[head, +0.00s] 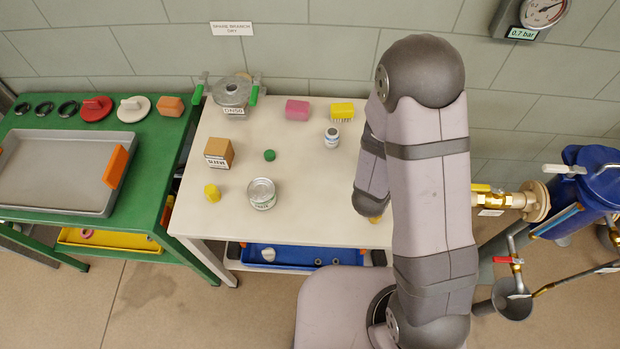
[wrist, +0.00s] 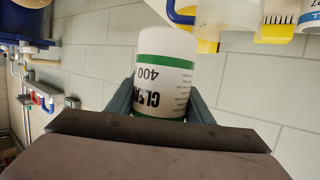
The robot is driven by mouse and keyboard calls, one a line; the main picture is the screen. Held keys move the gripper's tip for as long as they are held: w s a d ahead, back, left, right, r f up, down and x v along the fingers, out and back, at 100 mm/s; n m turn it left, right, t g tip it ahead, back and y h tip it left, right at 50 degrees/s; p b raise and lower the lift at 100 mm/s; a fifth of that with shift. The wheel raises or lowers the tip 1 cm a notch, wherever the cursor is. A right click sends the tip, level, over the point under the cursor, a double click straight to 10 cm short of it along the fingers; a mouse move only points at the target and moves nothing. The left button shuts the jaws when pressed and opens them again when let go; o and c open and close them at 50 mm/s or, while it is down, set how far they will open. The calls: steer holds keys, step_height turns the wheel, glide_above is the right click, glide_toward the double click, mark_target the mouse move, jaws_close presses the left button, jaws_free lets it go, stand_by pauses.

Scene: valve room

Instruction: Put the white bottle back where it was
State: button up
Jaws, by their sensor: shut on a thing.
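The white bottle (wrist: 165,72) has green bands and a printed label reading 400. In the wrist view my gripper (wrist: 161,92) is shut on it, with one dark finger on each side of its body. In the head view my arm hides both the gripper and the bottle, so the bottle's height above any surface cannot be told.
A green bench (head: 140,185) stands left; a blue vessel (head: 590,185) stands right.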

steer(key=w+a+n+t+y, duration=0.2)
steer(key=w+a+n+y, duration=0.2)
steer(key=a+n+y, duration=0.75)
steer(key=s+a+f+n+g+y, duration=0.1)
steer(key=s+a+g+y, duration=0.1)
steer(key=a, duration=0.6)
steer(key=s+a+n+g+y, duration=0.1)
steer(key=s+a+y, duration=0.2)
steer(key=a, duration=0.5)
step_height(320, 180, down, 6)
steer(key=shift+f+b, duration=0.15)
steer(key=shift+b, duration=0.2)
steer(key=shift+w+d, duration=0.1)
steer(key=shift+f, duration=1.85)
steer(key=shift+f, duration=0.15)
steer(key=o, duration=1.2)
steer(key=shift+o, duration=0.2)
